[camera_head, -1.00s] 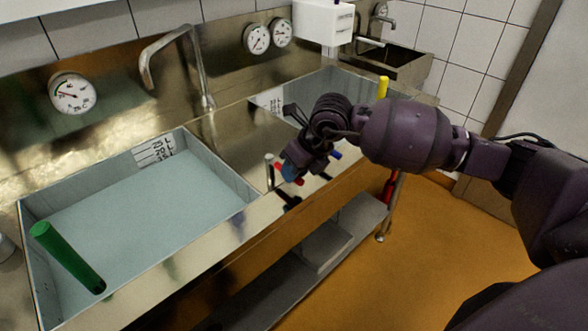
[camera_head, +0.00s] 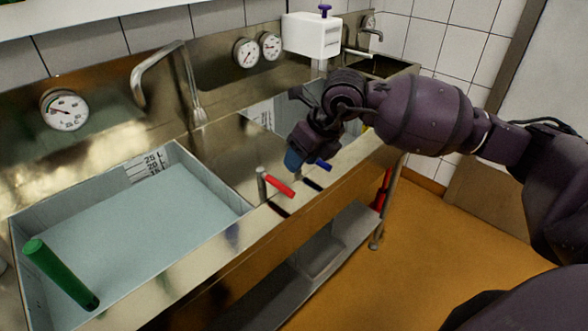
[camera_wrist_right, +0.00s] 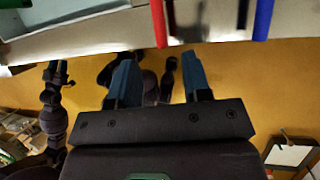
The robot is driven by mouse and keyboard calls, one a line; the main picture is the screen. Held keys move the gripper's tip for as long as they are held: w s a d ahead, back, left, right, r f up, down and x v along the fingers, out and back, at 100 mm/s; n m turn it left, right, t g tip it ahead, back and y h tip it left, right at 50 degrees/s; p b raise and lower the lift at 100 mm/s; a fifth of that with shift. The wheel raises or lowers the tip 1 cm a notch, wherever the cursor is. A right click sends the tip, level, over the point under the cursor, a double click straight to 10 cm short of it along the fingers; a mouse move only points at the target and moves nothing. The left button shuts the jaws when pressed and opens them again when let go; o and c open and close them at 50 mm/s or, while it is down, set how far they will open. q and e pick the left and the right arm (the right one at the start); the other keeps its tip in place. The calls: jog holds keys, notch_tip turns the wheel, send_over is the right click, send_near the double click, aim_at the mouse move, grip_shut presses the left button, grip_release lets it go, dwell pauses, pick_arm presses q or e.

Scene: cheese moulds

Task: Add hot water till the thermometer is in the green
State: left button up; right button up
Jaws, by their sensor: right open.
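The thermometer is probably the round dial (camera_head: 64,109) on the steel back wall above the left basin (camera_head: 225,181); its needle and colours are too small to read surely. Grey-blue water (camera_head: 140,225) fills part of that basin, below the 20 mark. A bent faucet (camera_head: 190,85) stands behind it with no visible stream. A red lever (camera_head: 277,184) and a blue lever (camera_head: 323,164) sit on the front rim. My right gripper (camera_head: 293,160) is open and empty above the red lever. Its fingers (camera_wrist_right: 160,85) point towards the red (camera_wrist_right: 158,22) and blue (camera_wrist_right: 263,18) levers.
Two more dials (camera_head: 258,49) and a white box (camera_head: 312,36) are farther right. A shelf (camera_head: 310,262) runs below the sink. A dark arm-like shape (camera_wrist_right: 55,105), perhaps mine, shows in the wrist view.

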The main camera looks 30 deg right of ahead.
jog(key=shift+v, duration=1.05)
dwell(2.2)
